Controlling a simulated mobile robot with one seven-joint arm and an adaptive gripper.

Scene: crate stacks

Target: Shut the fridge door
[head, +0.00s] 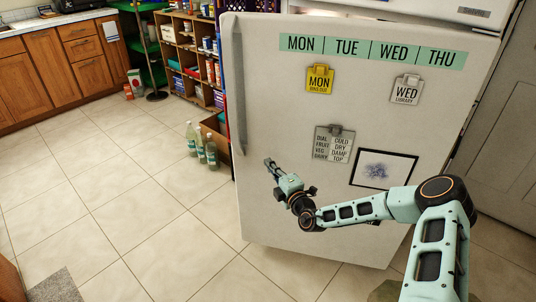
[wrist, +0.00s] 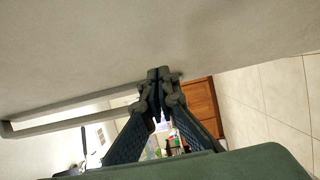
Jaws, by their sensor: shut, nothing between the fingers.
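The white fridge door (head: 270,100) fills the middle of the head view, with a long grey vertical handle (head: 238,90) along its left edge. The door appears to stand out from the white fridge body (head: 440,8), whose upper part shows behind it; the inside is hidden. My gripper (head: 268,163) is in front of the lower left part of the door, pointing up and left, its fingers shut and empty. In the wrist view the shut fingertips (wrist: 158,74) are close to the pale door surface (wrist: 130,45); I cannot tell whether they touch. The handle (wrist: 65,124) shows at left there.
Green bottles (head: 200,145) and a cardboard box (head: 217,137) stand on the floor left of the door. Shelves (head: 190,55) and wooden cabinets (head: 50,70) are further back. The tiled floor (head: 110,200) at left is clear. A grey door (head: 505,130) is at right.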

